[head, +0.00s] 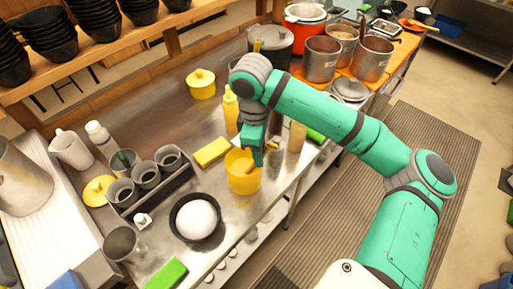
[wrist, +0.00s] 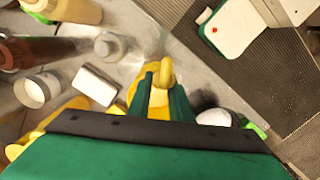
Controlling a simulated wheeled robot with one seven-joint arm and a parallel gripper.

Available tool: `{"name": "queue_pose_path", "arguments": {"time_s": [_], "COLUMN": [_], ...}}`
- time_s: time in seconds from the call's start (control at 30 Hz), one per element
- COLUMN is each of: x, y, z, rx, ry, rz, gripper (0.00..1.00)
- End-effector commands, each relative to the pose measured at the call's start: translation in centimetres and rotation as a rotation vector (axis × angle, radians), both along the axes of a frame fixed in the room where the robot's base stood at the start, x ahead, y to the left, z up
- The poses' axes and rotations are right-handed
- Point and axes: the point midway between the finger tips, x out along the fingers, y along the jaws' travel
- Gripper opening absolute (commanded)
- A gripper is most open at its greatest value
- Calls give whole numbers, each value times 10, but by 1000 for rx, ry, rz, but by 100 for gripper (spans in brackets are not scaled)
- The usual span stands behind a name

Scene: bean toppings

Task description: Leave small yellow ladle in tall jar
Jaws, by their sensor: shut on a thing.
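My gripper (head: 258,154) is shut on the small yellow ladle, whose hooked end (wrist: 166,72) sticks out between the green fingers in the wrist view. In the head view a small yellow part of the ladle (head: 271,146) shows beside the fingers. The gripper points down over the rim of a yellow, open-topped jar (head: 243,181), which stands on the steel counter. The fingers hide part of its mouth. How deep the ladle reaches into this jar, or whether it touches it, I cannot tell. I cannot tell for sure whether this is the tall jar.
A yellow sponge (head: 212,151) and a yellow bottle (head: 231,108) stand close by on the left. A tan bottle (head: 297,136) is to the right. A black bowl of white food (head: 196,218) is in front. A large dark pot (head: 270,40) stands behind.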

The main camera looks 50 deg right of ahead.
Motion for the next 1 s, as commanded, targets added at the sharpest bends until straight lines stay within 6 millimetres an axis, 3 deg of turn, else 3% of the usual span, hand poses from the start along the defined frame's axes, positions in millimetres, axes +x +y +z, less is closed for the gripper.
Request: {"name": "queue_pose_path", "arguments": {"time_s": [0.4,0.43,0.5,0.83,1.0], "x": [-2,-2,-3,-1,0], "y": [-2,-2,-3,-1,0], "z": [-3,-3,-3,-1,15], "rx": [17,17,17,17,15], "ry": [-32,-32,-32,-31,-32], "rz": [-2,-2,-3,2,3], "gripper": [0,23,40,40,40]}}
